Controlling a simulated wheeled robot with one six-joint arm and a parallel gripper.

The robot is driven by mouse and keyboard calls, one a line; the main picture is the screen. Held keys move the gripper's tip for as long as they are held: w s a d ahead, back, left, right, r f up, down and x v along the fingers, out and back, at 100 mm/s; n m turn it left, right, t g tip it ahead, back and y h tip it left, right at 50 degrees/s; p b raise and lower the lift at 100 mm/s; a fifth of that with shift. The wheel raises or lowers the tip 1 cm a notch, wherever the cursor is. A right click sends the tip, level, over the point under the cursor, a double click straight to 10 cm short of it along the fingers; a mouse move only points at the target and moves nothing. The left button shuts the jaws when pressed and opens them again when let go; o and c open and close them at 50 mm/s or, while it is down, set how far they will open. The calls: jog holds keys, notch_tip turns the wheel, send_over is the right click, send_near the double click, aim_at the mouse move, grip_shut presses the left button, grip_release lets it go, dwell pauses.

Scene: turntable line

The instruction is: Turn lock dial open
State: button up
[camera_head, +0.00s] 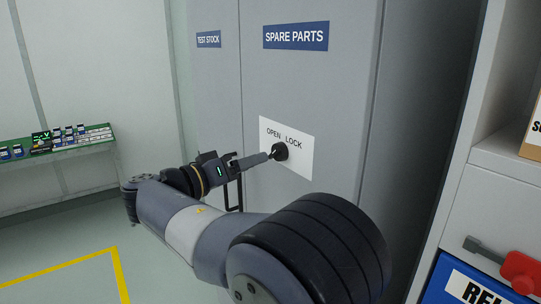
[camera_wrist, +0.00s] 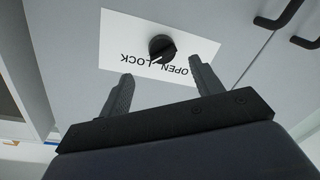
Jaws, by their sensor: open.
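The lock dial (camera_head: 280,151) is a round black knob on a white label plate (camera_head: 300,165) marked OPEN and LOCK, on the grey SPARE PARTS cabinet door. In the wrist view the dial (camera_wrist: 163,46) shows a white pointer mark aimed toward the LOCK side, with the lettering upside down. My gripper (camera_head: 268,157) is at the dial's left in the head view. In the wrist view my gripper (camera_wrist: 160,68) is open, its two fingers apart, with the dial just beyond the gap between the tips. Whether a fingertip touches the dial I cannot tell.
A black door handle (camera_head: 232,192) is just below my gripper, partly hidden by my arm. A green bench (camera_head: 60,152) with small devices stands at the far left. A red-handled item (camera_head: 515,270) and a blue bin (camera_head: 450,285) are at lower right.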

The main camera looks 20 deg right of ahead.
aim_at(272, 154)
jog(key=x, duration=0.3)
jog(key=p+x, duration=0.1)
jog(key=x, duration=0.3)
jog(key=shift+w, duration=0.25)
jog(key=shift+c, duration=0.4)
jog(key=c, duration=0.9)
jog(key=shift+o, duration=0.2)
